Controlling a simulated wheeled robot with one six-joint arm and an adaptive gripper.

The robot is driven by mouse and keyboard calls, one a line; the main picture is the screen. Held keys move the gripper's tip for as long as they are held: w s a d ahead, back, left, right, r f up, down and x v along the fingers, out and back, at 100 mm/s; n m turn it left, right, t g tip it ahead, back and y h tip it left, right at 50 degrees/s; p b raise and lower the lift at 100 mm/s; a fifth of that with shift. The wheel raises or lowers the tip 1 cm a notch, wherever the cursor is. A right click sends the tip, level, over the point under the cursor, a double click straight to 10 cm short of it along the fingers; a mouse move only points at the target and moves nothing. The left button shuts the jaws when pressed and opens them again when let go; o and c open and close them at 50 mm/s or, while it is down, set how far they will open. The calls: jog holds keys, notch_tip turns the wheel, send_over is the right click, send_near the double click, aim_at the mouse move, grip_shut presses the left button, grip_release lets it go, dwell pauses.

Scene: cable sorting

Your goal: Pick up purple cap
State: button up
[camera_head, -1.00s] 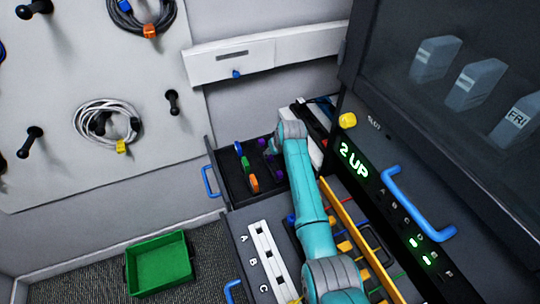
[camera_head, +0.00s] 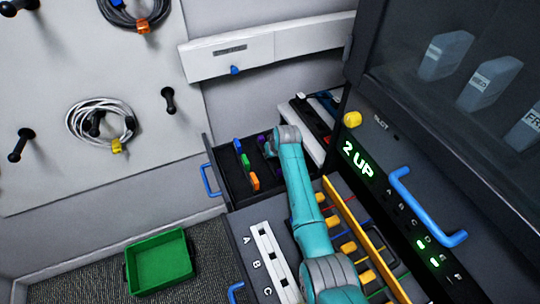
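A purple cap (camera_head: 262,140) shows at the back right of the open dark drawer, close beside my gripper. My gripper (camera_head: 269,150) points down over the right part of the drawer (camera_head: 236,195). It is small and dark, and my teal arm hides most of it. I cannot tell whether its fingers are open or shut, or whether they touch a cap. Other purple caps may be hidden behind the arm.
Blue (camera_head: 238,146), green (camera_head: 245,161) and orange (camera_head: 253,181) caps stand in the drawer's left part. A yellow divider (camera_head: 355,225) borders a cable tray on the right. A green bin (camera_head: 160,262) stands on the floor.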

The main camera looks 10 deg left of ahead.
notch_tip(320, 180, up, 22)
jog(key=shift+f, duration=0.25)
dwell(1.1)
